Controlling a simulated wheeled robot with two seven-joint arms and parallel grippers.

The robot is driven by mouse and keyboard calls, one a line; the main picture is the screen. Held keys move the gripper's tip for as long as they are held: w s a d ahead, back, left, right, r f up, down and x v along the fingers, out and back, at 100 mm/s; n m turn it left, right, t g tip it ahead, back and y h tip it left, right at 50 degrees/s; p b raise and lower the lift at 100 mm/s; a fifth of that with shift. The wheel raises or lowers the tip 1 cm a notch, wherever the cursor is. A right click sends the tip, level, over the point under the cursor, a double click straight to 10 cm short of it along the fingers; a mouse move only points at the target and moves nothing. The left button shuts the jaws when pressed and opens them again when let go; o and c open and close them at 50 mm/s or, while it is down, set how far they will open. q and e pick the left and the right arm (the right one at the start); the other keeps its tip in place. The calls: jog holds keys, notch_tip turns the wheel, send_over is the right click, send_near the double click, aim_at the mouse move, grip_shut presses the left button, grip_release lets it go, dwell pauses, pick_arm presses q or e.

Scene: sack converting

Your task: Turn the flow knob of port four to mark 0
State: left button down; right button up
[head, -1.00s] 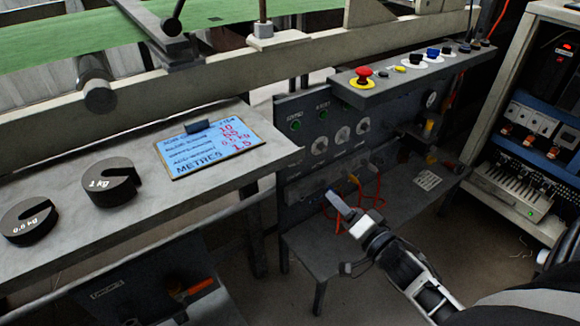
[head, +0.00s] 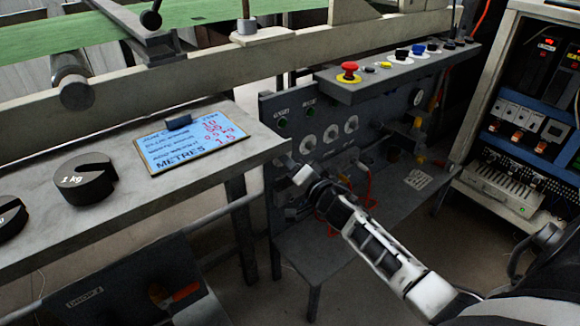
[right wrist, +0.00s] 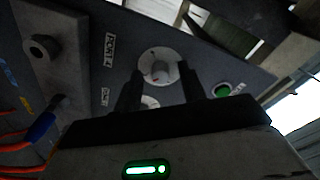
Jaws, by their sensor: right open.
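Round white flow knobs sit in a row on the dark upright panel (head: 265,125), the nearest being a white knob (head: 308,143). I cannot read for sure which one is port four. My right gripper (head: 294,165) is at the panel's left part, low beside the nearest knob. In the right wrist view, its two dark fingers stand open on either side of a white knob (right wrist: 157,66) with a small red mark. I cannot tell whether they touch it. A small label (right wrist: 108,50) is beside that knob; its number is unclear. My left gripper is out of view.
A green lamp or button (right wrist: 222,90) is close to the right finger. Orange cables (right wrist: 20,138) hang near the panel. A shelf with a red emergency button (head: 349,70) juts out above. The grey bench (head: 60,235) with a sign (head: 190,140) stands left.

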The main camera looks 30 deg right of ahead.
jog(key=shift+w, duration=0.1)
grip_shut()
jog(key=shift+n, duration=0.3)
